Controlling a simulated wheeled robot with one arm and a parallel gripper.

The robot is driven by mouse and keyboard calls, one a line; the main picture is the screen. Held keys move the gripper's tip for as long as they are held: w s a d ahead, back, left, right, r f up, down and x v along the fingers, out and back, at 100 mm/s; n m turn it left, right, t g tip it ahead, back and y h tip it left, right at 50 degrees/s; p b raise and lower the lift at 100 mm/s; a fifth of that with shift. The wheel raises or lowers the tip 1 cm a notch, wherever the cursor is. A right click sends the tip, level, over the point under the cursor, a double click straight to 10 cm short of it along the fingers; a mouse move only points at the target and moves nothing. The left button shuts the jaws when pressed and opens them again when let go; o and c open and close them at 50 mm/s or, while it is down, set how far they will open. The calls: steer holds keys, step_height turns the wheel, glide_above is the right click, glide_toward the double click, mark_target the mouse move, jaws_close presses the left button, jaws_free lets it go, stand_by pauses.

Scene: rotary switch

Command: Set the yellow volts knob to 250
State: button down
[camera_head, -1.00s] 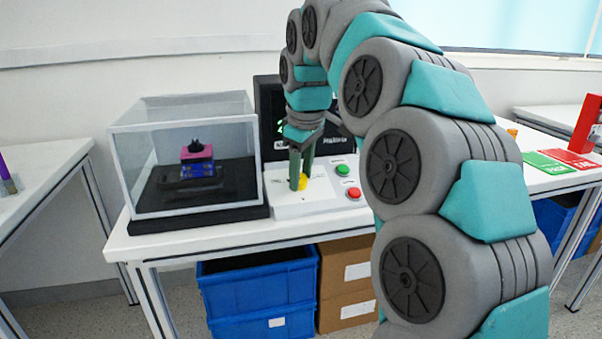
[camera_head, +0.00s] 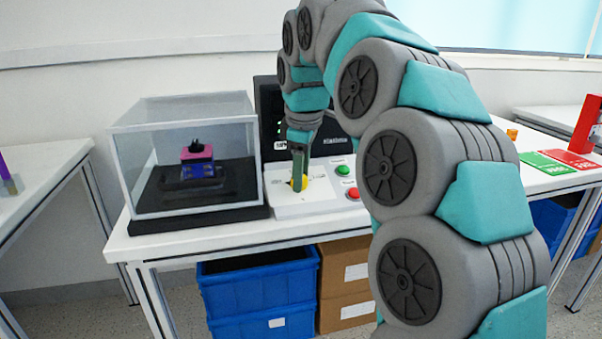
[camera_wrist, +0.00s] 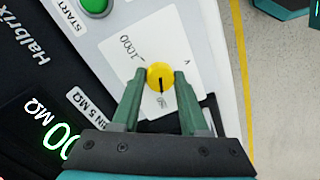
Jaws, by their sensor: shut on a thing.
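The yellow volts knob (camera_wrist: 160,76) sits on a white dial plate marked with "1000" and a "V" in the wrist view. A dark pointer line on it runs toward the gripper side, near a small partly hidden marking. My gripper (camera_wrist: 157,82) is shut on the knob, one green finger on each side. In the head view the knob (camera_head: 300,183) is mostly behind the fingers of my gripper (camera_head: 299,184), which reach down to the white panel (camera_head: 330,200). No "250" mark is readable in either view.
A green START button (camera_head: 342,170) and a red button (camera_head: 353,193) are right of the knob. A dark display (camera_head: 268,110) stands behind. A clear case (camera_head: 190,115) holding a small device stands to the left.

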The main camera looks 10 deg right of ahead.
mark_target(303, 193)
steer(key=shift+c, duration=2.1)
jaws_free()
steer(key=shift+r, duration=0.15)
steer(key=v, duration=0.5)
steer(key=shift+d+r, duration=0.1)
steer(key=shift+r, duration=0.2)
steer(key=shift+v, duration=0.95)
steer(key=shift+s, duration=0.1)
steer(key=s+f+m+g, duration=0.2)
steer(key=s+f+m, duration=0.4)
steer(key=s+f, duration=0.8)
steer(key=s+f+m+g, duration=0.2)
steer(key=s+f+m, duration=0.4)
steer(key=s+f, duration=0.9)
steer(key=s, duration=0.5)
steer(key=shift+s+a+f+g, duration=0.2)
steer(key=shift+s+a+g, duration=0.1)
